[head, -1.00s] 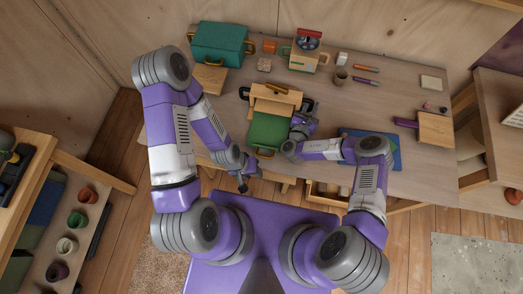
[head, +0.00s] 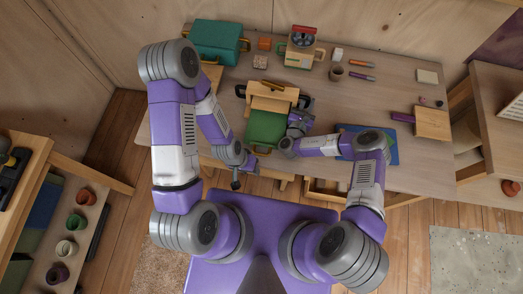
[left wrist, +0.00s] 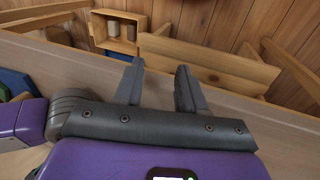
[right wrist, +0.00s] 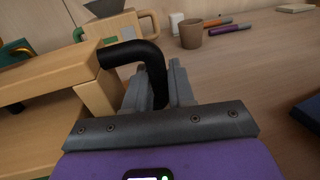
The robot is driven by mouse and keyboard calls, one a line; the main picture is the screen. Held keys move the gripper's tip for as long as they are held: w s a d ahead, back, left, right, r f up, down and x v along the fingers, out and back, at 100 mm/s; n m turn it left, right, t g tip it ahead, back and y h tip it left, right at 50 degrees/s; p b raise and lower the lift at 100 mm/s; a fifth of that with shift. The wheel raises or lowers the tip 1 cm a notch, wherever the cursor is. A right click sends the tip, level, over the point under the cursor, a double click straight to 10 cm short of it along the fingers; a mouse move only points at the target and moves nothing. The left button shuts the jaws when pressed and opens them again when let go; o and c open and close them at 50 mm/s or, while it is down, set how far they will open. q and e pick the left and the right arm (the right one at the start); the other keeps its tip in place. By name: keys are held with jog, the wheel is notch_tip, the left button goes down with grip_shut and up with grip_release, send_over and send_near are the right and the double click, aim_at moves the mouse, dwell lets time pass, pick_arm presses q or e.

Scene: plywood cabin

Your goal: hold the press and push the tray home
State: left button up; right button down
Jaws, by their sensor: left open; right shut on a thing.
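The wooden press (head: 270,91) stands near the front edge of the table with black handles at its sides. The green tray (head: 266,128) sticks out of its front, toward me, with a yellow handle on its near edge. My right gripper (head: 299,120) is shut on the press's right black handle (right wrist: 142,50), seen between its fingers in the right wrist view. My left gripper (head: 236,184) is open and empty, in front of the table edge, nearer to me and left of the tray. The left wrist view shows nothing between its fingers (left wrist: 158,85).
A teal case (head: 215,42), a wooden box with a dial (head: 303,48), a cup (head: 336,72) and pens lie farther back. A blue mat (head: 388,150) and a wooden block (head: 432,122) are on the right. A rack of pots (head: 67,247) stands at left.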

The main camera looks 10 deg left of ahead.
aim_at(263, 154)
pick_arm(q)
jog(key=w+d+r+m+t+y, duration=0.1)
jog(key=w+d+r+m+y, duration=0.1)
jog(key=r+m, duration=0.6)
jog(key=w+d+r+m+t+y, duration=0.1)
jog(key=w+r+m, duration=0.1)
jog(key=r+m, duration=0.55)
jog(key=shift+m, duration=0.95)
jog(key=f, duration=0.4)
jog(key=w+f, duration=0.1)
jog(key=f, duration=0.4)
jog(key=w+f, duration=0.1)
jog(key=f, duration=0.3)
jog(key=shift+w+d+f, duration=0.15)
jog(key=shift+d+f, duration=0.1)
jog(key=shift+f, duration=0.05)
grip_shut()
